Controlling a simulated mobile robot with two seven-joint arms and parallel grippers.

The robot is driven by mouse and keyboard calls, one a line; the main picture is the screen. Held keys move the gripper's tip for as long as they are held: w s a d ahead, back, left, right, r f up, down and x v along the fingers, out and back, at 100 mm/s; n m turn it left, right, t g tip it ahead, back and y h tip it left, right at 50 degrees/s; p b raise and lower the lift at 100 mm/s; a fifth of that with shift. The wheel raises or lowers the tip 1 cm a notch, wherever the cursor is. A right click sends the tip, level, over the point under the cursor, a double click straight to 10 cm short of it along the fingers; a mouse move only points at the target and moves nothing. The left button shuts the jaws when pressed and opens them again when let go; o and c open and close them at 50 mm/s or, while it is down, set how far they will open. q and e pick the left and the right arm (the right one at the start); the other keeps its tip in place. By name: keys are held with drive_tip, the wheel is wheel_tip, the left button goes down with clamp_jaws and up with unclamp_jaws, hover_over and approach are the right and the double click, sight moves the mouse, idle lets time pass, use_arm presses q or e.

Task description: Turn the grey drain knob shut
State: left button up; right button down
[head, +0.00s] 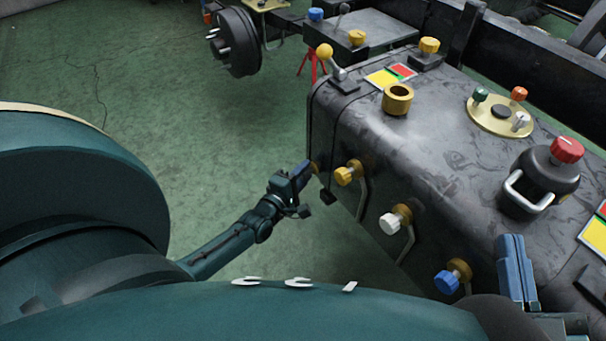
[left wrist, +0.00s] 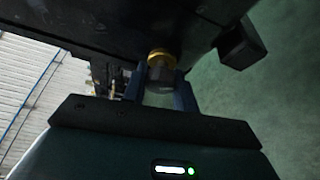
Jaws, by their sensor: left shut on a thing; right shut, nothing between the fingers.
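My left gripper (head: 303,173) reaches the near left side of the dark metal tank (head: 440,140). In the left wrist view, the fingers of my left gripper (left wrist: 161,90) are on both sides of a dark grey knob (left wrist: 161,74) with a brass collar (left wrist: 160,54), and are shut on it. In the head view the fingers hide the knob, with only a bit of brass showing beside them. The knob's turn angle cannot be told. My right gripper (head: 512,258) is shut and empty, above the tank's near right part.
Yellow (head: 345,176), white (head: 390,223) and blue (head: 446,281) knobs line the tank's near side, beside bent metal pipes. A black canister with a red knob (head: 568,149) stands on top. A wheel hub (head: 234,42) is at the back left. Green floor lies open left.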

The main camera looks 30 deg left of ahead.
use_arm(q)
drive_tip(key=shift+f+m+t+b, duration=0.15)
drive_tip(key=shift+m+t+b, duration=0.25)
drive_tip(key=shift+m, duration=0.5)
drive_tip(key=m+t+b, duration=0.1)
drive_tip(key=m, duration=0.2)
drive_tip(key=shift+m+b, duration=0.3)
drive_tip(key=shift+m+t+h+b, duration=0.35)
drive_tip(key=shift+m+t, duration=0.15)
drive_tip(key=shift+m, duration=0.4)
use_arm(e)
drive_tip(key=shift+w+d+r+n+t+y, duration=0.15)
drive_tip(key=shift+r+n+t+y, duration=0.1)
drive_tip(key=shift+r+n+y, duration=0.55)
drive_tip(key=shift+w+d+r+n+t+y, duration=0.15)
drive_tip(key=shift+r+n+t+y, duration=0.15)
drive_tip(key=shift+r+n+y, duration=0.45)
drive_tip(key=shift+w+r+n+t+y, duration=0.15)
drive_tip(key=shift+r+n+t+y, duration=0.3)
drive_tip(key=shift+r, duration=0.65)
use_arm(q)
drive_tip(key=o, duration=1)
drive_tip(key=shift+c, duration=0.2)
use_arm(e)
drive_tip(key=shift+f, duration=0.15)
use_arm(q)
drive_tip(key=shift+s, duration=0.1)
